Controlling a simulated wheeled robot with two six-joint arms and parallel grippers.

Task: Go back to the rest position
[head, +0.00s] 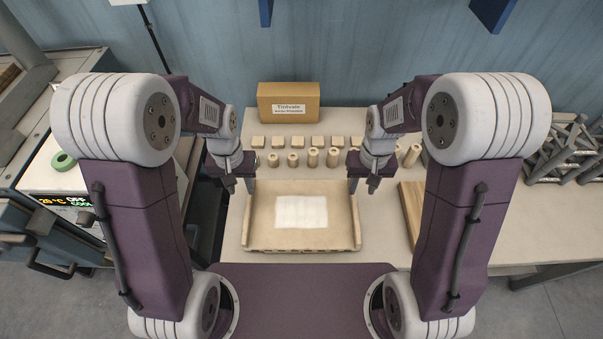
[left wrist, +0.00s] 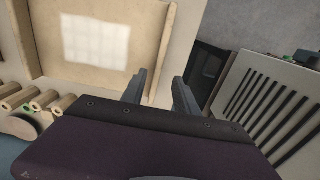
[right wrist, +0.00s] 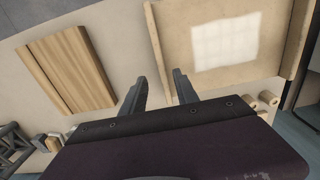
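My left gripper (head: 239,186) is open and empty above the left rim of a beige tray (head: 300,240). Its two spread fingers (left wrist: 158,88) show in the left wrist view with nothing between them. My right gripper (head: 362,186) is open and empty above the right side of the tray. Its fingers (right wrist: 159,88) are also apart in the right wrist view, with nothing between them. Both arms are bent in a near mirror pose on either side of the tray. The tray lies on the table and has a pale, bright patch (head: 301,212) on its floor.
Behind the tray stand wooden pegs (head: 313,158) and square blocks (head: 297,142), with a cardboard box (head: 289,102) at the back. A wooden board (head: 411,208) lies right of the tray. A machine with a display (head: 67,200) stands at the left, a metal lattice (head: 568,150) at the right.

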